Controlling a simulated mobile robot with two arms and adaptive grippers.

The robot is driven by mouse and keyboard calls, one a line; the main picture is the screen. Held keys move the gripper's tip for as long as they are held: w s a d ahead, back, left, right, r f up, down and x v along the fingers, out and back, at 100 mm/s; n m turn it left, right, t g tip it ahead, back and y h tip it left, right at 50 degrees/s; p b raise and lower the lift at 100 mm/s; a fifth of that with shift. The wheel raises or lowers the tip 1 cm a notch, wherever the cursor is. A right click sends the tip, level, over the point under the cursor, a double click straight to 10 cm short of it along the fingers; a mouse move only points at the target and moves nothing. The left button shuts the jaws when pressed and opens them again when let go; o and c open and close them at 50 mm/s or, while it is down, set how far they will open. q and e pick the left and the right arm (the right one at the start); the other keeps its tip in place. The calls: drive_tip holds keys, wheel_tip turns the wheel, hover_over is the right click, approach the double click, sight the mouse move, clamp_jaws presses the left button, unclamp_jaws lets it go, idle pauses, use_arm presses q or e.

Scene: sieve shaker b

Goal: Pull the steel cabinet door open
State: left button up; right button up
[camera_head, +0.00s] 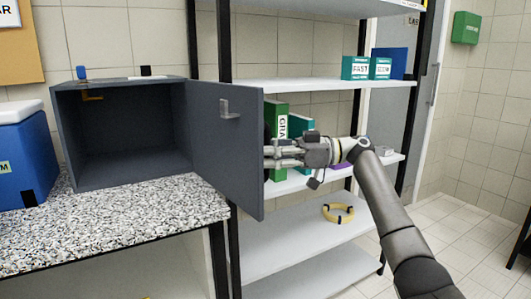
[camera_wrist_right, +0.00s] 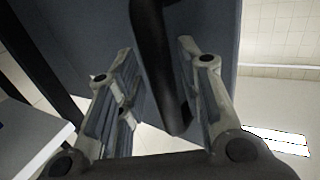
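The steel cabinet (camera_head: 120,128) is a dark grey box on a speckled countertop, with an empty interior facing me. Its door (camera_head: 226,145) stands wide open, swung to the right, with its inner face and a small latch bracket (camera_head: 229,108) showing. My right gripper (camera_head: 280,153) is at the door's free edge, on its outer side, and the door partly hides the fingertips. In the right wrist view, the black door handle (camera_wrist_right: 160,70) lies between the spread fingers of my right gripper (camera_wrist_right: 158,85), with gaps beside it. The door (camera_wrist_right: 215,25) also shows there. My left gripper is not in view.
A blue cooler (camera_head: 22,155) stands left of the cabinet on the countertop (camera_head: 130,220). Shelves (camera_head: 300,86) with green and teal boxes stand behind the door and my right arm. A yellow ring (camera_head: 338,213) lies on a lower shelf.

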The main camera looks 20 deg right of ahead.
drive_tip(key=shift+r, duration=0.2)
drive_tip(key=v, duration=1.2)
